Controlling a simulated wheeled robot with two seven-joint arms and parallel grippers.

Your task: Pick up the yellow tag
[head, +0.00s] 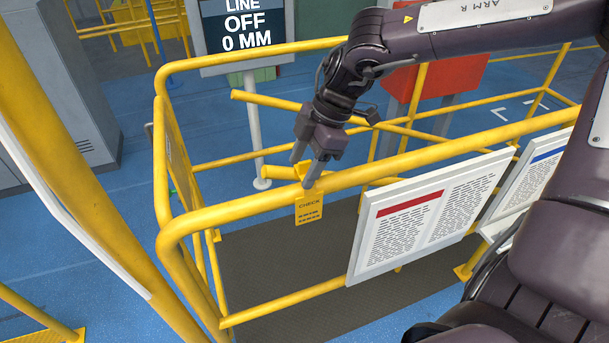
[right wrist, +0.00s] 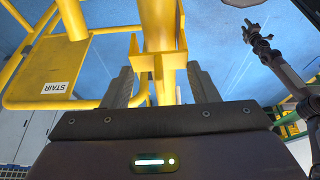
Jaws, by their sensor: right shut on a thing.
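The yellow tag (head: 309,207), printed with CHECK, hangs over the top yellow rail at the near left part of the railed platform. My right gripper (head: 311,178) comes down on it from above and is shut on its upper part at the rail. In the right wrist view, the yellow top of the tag (right wrist: 158,62) shows between the two grey fingers of the gripper (right wrist: 160,82). A dark arm, apparently my left one, shows at the right in that view (right wrist: 262,42); its jaws are too small to read.
White text boards (head: 425,219) hang on the rail right of the tag. The dark platform floor (head: 290,265) lies below. A LINE OFF 0 MM sign (head: 243,27) and a red box (head: 432,82) stand behind. A thick yellow post (head: 75,165) rises at left.

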